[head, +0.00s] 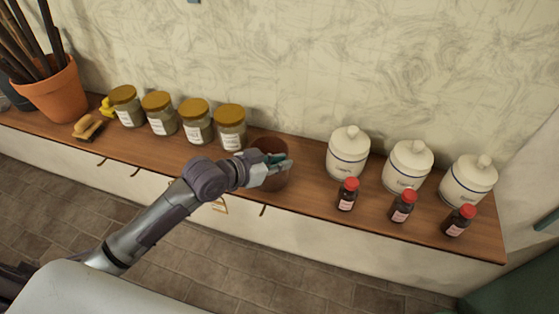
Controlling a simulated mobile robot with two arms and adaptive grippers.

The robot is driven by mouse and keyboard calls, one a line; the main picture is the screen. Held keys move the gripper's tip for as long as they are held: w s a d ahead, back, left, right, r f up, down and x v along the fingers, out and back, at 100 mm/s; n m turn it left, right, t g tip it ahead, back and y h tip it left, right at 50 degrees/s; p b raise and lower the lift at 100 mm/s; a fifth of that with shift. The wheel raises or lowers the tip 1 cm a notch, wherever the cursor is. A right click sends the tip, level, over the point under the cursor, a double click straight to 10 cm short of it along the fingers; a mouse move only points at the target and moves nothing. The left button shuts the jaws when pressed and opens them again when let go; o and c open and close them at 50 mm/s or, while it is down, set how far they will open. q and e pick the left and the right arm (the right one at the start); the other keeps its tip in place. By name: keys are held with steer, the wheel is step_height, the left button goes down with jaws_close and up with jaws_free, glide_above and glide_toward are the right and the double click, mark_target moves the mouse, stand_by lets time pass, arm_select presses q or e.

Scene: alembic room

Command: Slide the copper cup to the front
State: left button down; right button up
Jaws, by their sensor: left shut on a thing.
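The copper cup (270,147) is a dark reddish-brown cup on the wooden shelf, between the jars with golden lids and the white canisters. My left gripper (279,163) reaches in from the left and is shut on the cup. The gripper hides much of the cup's front and middle. The cup's rim shows behind the fingers. I cannot tell whether its base touches the shelf. My right gripper is not in view.
Several jars with golden lids (230,128) stand left of the cup. White canisters (348,153) and red-capped bottles (347,194) stand to its right. A brush (88,128) and a terracotta pot (55,92) are farther left. The shelf's front edge (310,207) is near the cup.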

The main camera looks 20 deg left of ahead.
arm_select(q)
steer(key=shift+s+f, duration=0.1)
steer(key=shift+f, duration=0.25)
steer(key=c, duration=1.1)
jaws_free()
steer(key=shift+r, duration=0.1)
steer(key=shift+r, duration=0.1)
steer(key=v, duration=1.1)
steer(key=shift+s+a+r, duration=0.15)
steer(key=shift+s+r, duration=0.05)
steer(key=shift+s, duration=0.1)
